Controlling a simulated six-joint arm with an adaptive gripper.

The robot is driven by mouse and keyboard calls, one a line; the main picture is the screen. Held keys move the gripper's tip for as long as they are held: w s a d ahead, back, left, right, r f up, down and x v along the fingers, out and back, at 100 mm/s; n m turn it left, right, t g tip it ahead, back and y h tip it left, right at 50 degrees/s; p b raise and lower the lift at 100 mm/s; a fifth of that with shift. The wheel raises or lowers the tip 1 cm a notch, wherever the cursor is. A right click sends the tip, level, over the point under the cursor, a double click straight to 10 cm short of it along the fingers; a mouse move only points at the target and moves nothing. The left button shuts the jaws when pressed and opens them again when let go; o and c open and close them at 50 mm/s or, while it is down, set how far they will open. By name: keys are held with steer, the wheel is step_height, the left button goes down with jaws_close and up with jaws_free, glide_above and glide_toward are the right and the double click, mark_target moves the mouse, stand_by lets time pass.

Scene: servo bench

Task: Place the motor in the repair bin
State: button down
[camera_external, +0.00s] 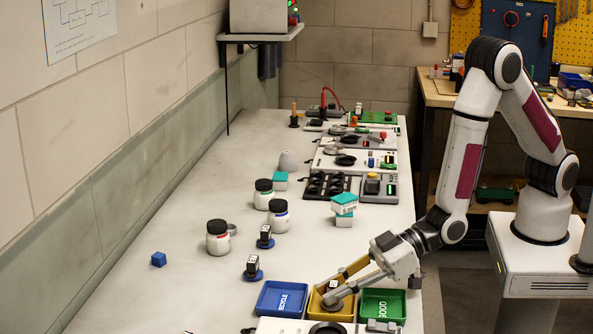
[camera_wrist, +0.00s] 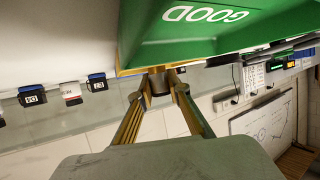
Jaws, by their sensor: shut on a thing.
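My gripper (camera_external: 326,294) is low over the yellow bin (camera_external: 346,313), between the blue and green bins. Its two fingers are shut on a small dark and grey motor (camera_external: 333,286), at or just inside the yellow bin. In the wrist view, my gripper (camera_wrist: 161,84) has a grey part of the motor (camera_wrist: 158,82) between its fingertips. I cannot tell whether the motor touches the bin floor. Any label on the yellow bin is hidden.
The blue bin (camera_external: 268,299) reads RECYCLE and the green bin (camera_external: 394,292) reads GOOD. Two dark units on blue bases (camera_external: 253,269) (camera_external: 265,238), several jars (camera_external: 218,240) and a blue cube (camera_external: 159,259) stand left. A pale panel lies in front of the bins.

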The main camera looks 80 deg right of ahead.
steer(key=shift+f, duration=0.15)
steer(key=c, duration=1.9)
jaws_free()
steer(key=shift+s+d+r, duration=0.1)
steer(key=shift+s+r, duration=0.2)
steer(key=shift+v, duration=3.4)
steer(key=shift+d, duration=0.1)
